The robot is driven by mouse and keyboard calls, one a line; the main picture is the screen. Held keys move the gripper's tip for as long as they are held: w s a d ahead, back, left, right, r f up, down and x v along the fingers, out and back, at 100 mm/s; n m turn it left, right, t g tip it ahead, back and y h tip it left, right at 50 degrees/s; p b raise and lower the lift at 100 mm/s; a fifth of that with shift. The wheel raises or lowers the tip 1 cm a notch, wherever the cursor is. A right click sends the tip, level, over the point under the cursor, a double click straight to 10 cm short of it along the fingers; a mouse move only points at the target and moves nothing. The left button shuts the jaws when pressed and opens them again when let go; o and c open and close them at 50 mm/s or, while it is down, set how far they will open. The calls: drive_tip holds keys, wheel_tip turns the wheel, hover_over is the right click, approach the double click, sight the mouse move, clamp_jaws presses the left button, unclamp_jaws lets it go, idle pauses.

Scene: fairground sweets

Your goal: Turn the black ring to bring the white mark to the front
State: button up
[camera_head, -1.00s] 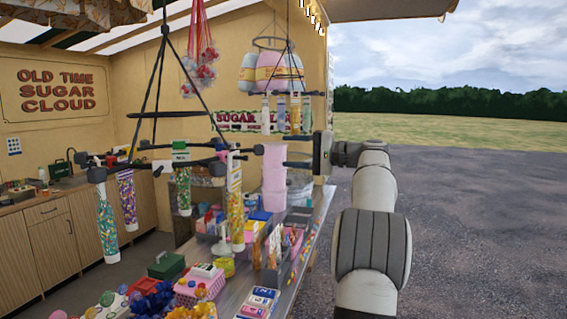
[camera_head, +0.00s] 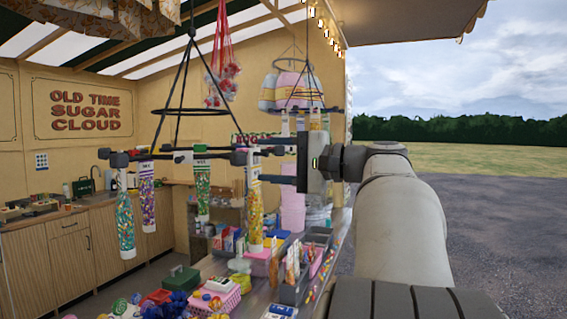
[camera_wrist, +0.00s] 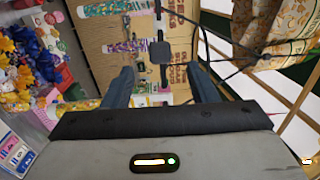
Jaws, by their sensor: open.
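The black ring (camera_head: 150,157) hangs nearly edge-on from dark struts in the head view, with sweet-filled tubes below it. A multicoloured tube (camera_head: 125,225) hangs at its left and an orange-yellow tube (camera_head: 255,205) at its right. A small pale patch (camera_head: 183,156) shows on the near side; I cannot tell whether it is the white mark. My gripper (camera_head: 262,165) is open at the ring's right side, its fingers overlapping the orange-yellow tube's top. In the wrist view a black clamp (camera_wrist: 160,50) appears beyond and between my open fingers (camera_wrist: 160,88); contact is unclear.
A thinner black hoop (camera_head: 190,112) hangs above, among the struts. Another hanging carousel with pink tubs (camera_head: 292,85) is farther back. Below is a counter crowded with a pink basket (camera_head: 220,298), a green box (camera_head: 181,280) and sweets. Open ground lies right of my arm.

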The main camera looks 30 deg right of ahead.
sight(239, 156)
drive_tip(key=x, duration=0.7)
drive_tip(key=shift+w+a, duration=0.1)
